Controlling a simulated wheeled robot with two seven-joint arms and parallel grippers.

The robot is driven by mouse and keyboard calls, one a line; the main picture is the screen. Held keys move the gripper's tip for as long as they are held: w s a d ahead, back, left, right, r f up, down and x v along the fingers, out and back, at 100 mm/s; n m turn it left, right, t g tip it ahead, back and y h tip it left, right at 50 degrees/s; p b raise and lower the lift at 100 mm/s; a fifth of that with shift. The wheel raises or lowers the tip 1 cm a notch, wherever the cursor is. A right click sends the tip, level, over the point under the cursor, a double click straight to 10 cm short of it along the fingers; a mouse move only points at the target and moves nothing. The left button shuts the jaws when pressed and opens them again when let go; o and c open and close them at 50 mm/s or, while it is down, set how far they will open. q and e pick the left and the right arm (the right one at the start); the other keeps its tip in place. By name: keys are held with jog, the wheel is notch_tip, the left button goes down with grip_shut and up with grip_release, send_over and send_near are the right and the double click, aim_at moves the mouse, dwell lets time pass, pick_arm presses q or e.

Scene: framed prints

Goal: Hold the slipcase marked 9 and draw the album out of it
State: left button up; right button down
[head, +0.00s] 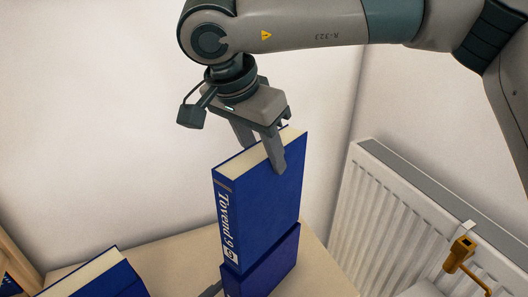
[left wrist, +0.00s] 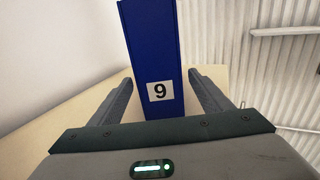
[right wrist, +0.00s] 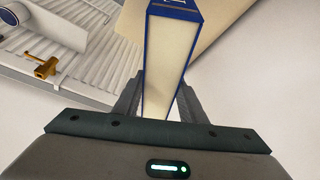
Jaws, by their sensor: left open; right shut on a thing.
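The blue album (head: 265,195) stands upright, its spine reading "Tovend. 9" and its cream page edge facing up. It also shows in the right wrist view (right wrist: 166,70). My right gripper (head: 262,156) comes from above and is shut on the album's top, one finger on each side. The darker blue slipcase (head: 265,270) is directly below the album; most of the album shows above it, and I cannot tell whether its lower end is still inside. In the left wrist view the label 9 is on the slipcase (left wrist: 160,110). My left gripper (left wrist: 161,78) is open, fingers either side of it.
Another blue book (head: 100,278) with cream pages is at the lower left on the pale wooden top (head: 320,270). A wooden shelf edge (head: 12,262) is at the far left. A white radiator (head: 385,215) with a brass valve (head: 460,252) is at right. Bare wall is behind.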

pick_arm(q)
jog(key=shift+v, duration=5.45)
